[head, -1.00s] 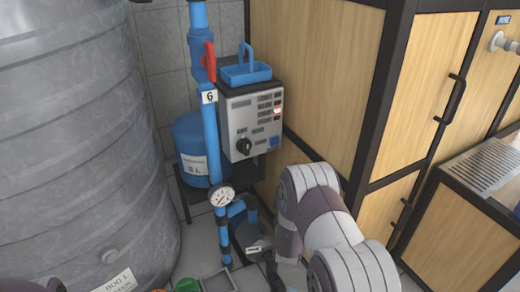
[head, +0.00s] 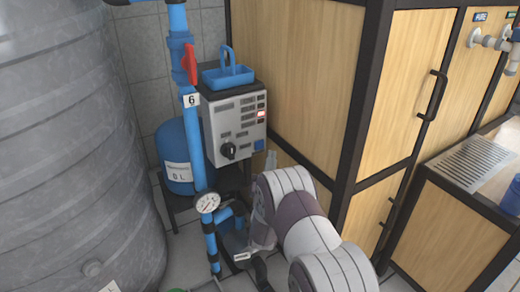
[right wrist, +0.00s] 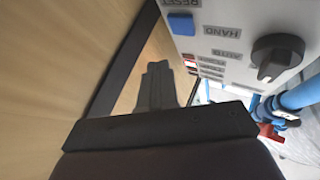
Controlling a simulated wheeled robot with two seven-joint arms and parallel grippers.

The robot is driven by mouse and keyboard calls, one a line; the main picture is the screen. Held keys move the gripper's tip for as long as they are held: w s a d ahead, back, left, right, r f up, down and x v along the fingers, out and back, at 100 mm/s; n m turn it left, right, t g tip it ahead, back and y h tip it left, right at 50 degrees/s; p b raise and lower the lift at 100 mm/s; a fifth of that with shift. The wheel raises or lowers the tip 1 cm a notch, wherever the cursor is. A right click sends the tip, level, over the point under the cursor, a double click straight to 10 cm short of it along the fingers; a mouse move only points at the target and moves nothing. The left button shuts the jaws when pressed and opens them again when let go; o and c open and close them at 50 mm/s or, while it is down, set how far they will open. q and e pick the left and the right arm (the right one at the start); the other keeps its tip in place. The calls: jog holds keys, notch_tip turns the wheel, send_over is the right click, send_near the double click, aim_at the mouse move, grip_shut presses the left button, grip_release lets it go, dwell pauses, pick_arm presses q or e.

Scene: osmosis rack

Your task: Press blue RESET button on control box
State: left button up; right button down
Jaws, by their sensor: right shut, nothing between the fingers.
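The grey control box (head: 238,122) stands behind the blue pipe in the head view. Its blue RESET button (head: 259,145) is at the lower right of its front, beside a black knob (head: 229,150). The box is upside down in the right wrist view, with the RESET button (right wrist: 181,24) at the top and the knob (right wrist: 277,57) to its right. My right gripper (right wrist: 157,68) is shut and empty. Its tips show beside the box face, apart from the button in the picture. In the head view my right arm largely hides this gripper. My left gripper is out of view.
A blue pipe (head: 198,140) with a red valve handle (head: 190,64) and a gauge (head: 207,202) runs left of the box. A wooden cabinet (head: 300,85) rises close on the right. A large grey tank (head: 60,150) fills the left.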

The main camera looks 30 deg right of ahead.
aim_at(264, 140)
jog(key=shift+w+a+b, duration=0.1)
jog(key=shift+w+b, duration=0.4)
jog(key=shift+w, duration=0.95)
jog(key=shift+w, duration=0.1)
dwell(0.9)
jog(key=shift+w, duration=0.3)
jog(key=shift+w+a+b, duration=0.1)
jog(key=shift+w+b, duration=0.25)
jog(key=shift+b, duration=0.1)
dwell(0.4)
jog(key=shift+s, duration=0.8)
jog(key=shift+p, duration=0.3)
